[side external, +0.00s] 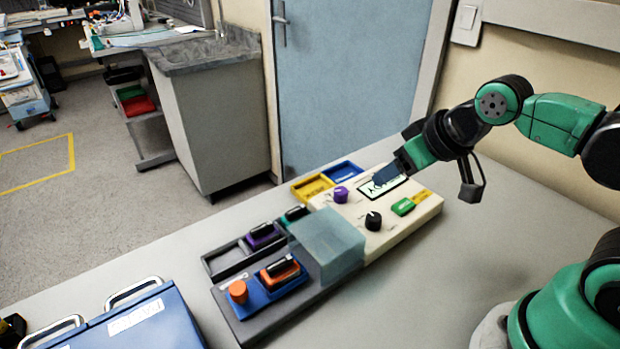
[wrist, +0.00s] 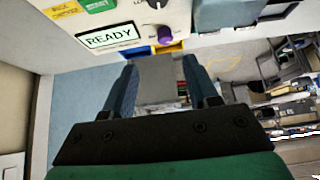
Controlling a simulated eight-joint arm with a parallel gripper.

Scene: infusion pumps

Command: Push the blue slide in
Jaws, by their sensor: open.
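What looks like the blue slide (side external: 291,290) lies on the dark base at the front of the device in the side view. It carries an orange block with a black top, and an orange cylinder (side external: 238,291) stands at its left end. My gripper (side external: 388,174) is over the far side of the cream panel (side external: 428,207), near its display, well away from the blue slide. In the wrist view my gripper (wrist: 160,72) is open, with nothing between its fingers. The display (wrist: 110,36) there reads READY. The blue slide is not identifiable in the wrist view.
A translucent box (side external: 327,240) stands between the slide and the panel. The panel has a purple knob (side external: 341,194), a black knob (side external: 373,220) and a green part (side external: 403,206). A dark tray (side external: 226,262) lies behind the slide, and a blue case (side external: 150,322) at front left.

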